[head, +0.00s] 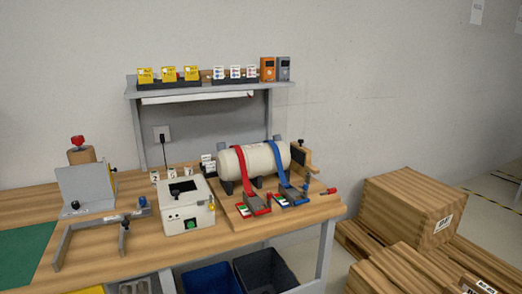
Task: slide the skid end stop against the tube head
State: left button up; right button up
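A cream tube (262,157) with rounded ends lies on its side on dark cradle blocks on a wooden skid (238,216). A red strap (239,165) and a blue strap (278,160) cross over it and run down to ratchets at the skid's front. A wooden end stop (307,162) with a dark face and a black knob stands upright at the skid's right end, beside the tube's right head. Whether it touches the head or a small gap is left cannot be told from here. Neither of my grippers is in view.
Left of the skid, a white box device (186,208) stands on the wooden bench (250,231). A grey angle plate (86,187) and a metal frame (97,231) are farther left. A shelf (205,88) hangs behind. Wooden crates (405,213) stand on the floor at right.

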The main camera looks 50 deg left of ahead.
aim_at(301, 157)
jog(key=u, duration=1.4)
jog(key=i+l, duration=0.8)
jog(key=i, duration=0.15)
jog(key=l+z, duration=0.05)
